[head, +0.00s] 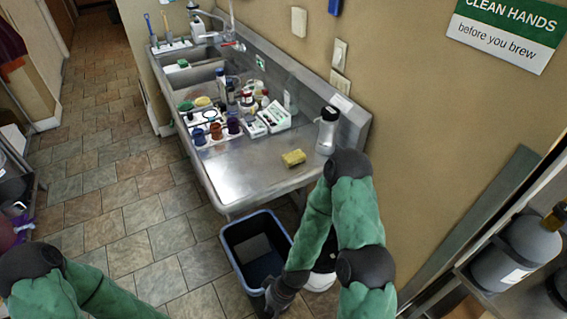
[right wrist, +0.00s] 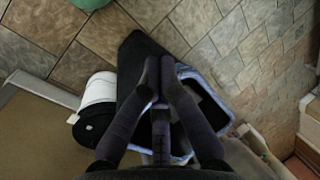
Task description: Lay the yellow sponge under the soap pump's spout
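The yellow sponge (head: 293,158) lies flat on the bare right part of the steel counter. The soap pump (head: 327,134), a pale bottle with a dark top, stands upright just right of the sponge, near the wall. The sponge lies beside it, a little apart; the spout's exact direction is too small to tell. My right gripper (head: 273,298) hangs low by the dark bucket, below the counter and away from the sponge. In the right wrist view my right gripper (right wrist: 160,62) has its fingertips together, with nothing seen between them. My left gripper is out of view; only its arm shows.
An open dark bucket (head: 228,240) with a blue rim stands on the floor before the counter (head: 235,180). A white container (right wrist: 98,92) stands near it. Bottles, cups and white racks (head: 275,116) crowd the counter's middle. The counter's front right is clear.

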